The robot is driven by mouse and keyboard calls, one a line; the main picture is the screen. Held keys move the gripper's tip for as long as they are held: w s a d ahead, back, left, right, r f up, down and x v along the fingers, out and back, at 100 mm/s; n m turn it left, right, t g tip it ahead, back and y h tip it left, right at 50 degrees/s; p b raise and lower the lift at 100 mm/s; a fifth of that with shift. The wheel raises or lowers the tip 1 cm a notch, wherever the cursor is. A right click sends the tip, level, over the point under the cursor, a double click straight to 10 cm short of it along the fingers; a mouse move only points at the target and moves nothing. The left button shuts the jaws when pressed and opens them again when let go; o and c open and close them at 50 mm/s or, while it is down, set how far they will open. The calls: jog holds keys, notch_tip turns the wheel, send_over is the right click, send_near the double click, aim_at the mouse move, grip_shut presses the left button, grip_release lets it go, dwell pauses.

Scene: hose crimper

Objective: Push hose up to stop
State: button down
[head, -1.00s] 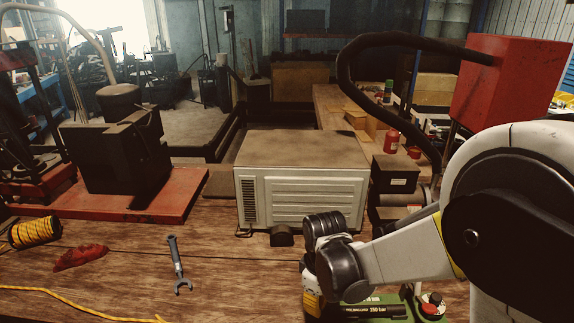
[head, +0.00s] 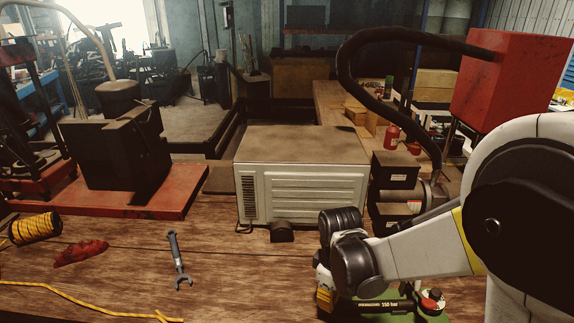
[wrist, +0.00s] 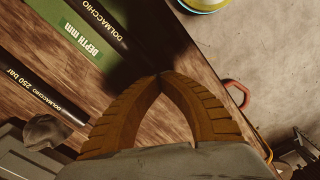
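In the wrist view, a black hose (wrist: 97,18) with "DOLMACCHIO" lettering lies along the green "DEPTH mm" board (wrist: 68,30). Its near end fades into dark shadow close to my fingertips, so I cannot tell if they touch. A second black hose piece (wrist: 40,95), marked "250 bar", lies on the wood at left. My gripper (wrist: 162,76) has its two ribbed, orange-brown fingers meeting at the tips, with nothing visible between them. In the head view, my gripper (head: 325,292) is low at the front, left of a lettered black hose (head: 383,306) on the green board. No stop is clearly visible.
In the wrist view, the table edge (wrist: 190,70) runs close to my fingers, with grey floor beyond. In the head view, a beige machine (head: 302,180) stands behind my gripper. A wrench (head: 178,262) and a red rag (head: 80,252) lie left. A red knob (head: 432,299) is at right.

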jog(key=shift+d, duration=1.4)
jog(key=shift+a, duration=0.25)
jog(key=shift+a, duration=0.3)
notch_tip(320, 180, up, 8)
jog(key=p, duration=0.5)
dwell(0.4)
